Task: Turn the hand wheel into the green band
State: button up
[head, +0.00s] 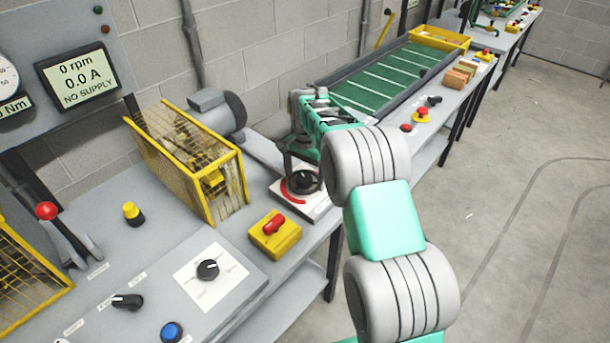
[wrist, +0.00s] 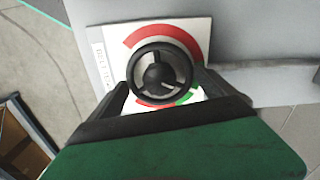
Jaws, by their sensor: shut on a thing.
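The hand wheel (wrist: 158,73) is a dark ring with spokes and a centre hub. It stands over a white plate (wrist: 203,28) that carries a red band (wrist: 167,29) and a short green band (wrist: 186,98). My gripper (wrist: 158,88) is shut on the wheel, with one dark finger on each side of its rim. In the head view the wheel (head: 300,180) is partly covered by my gripper, and the red band shows at its left. The green band is hidden there. I cannot tell from the wrist view where the wheel's pointer is.
A yellow cage guard (head: 190,160) and a yellow box with a red switch (head: 274,233) stand left of the wheel. A green conveyor (head: 380,80) lies behind it. A display (head: 76,76) reads 0 rpm, 0.0 A, NO SUPPLY. The floor at right is clear.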

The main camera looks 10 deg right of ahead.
aim_at(305, 177)
jog(key=shift+r, duration=0.1)
jog(key=o, duration=1)
notch_tip(305, 177, up, 8)
jog(key=shift+f+b, duration=0.1)
jog(key=shift+b, duration=0.2)
jog(key=s+r+n+t, duration=0.1)
jog(key=s+r+n, duration=0.15)
jog(key=s, duration=0.45)
jog(key=s+r+n+t, duration=0.15)
jog(key=s+r, duration=0.25)
jog(key=s, duration=0.4)
jog(key=s+f+n, duration=0.1)
jog(key=s, duration=0.3)
jog(key=s+f+n, duration=0.2)
jog(key=s, duration=0.3)
jog(key=s+f+n, duration=0.2)
jog(key=s, duration=0.3)
jog(key=shift+a+f+t, duration=0.1)
jog(key=shift+a+t, duration=0.15)
jog(key=shift+t, duration=0.1)
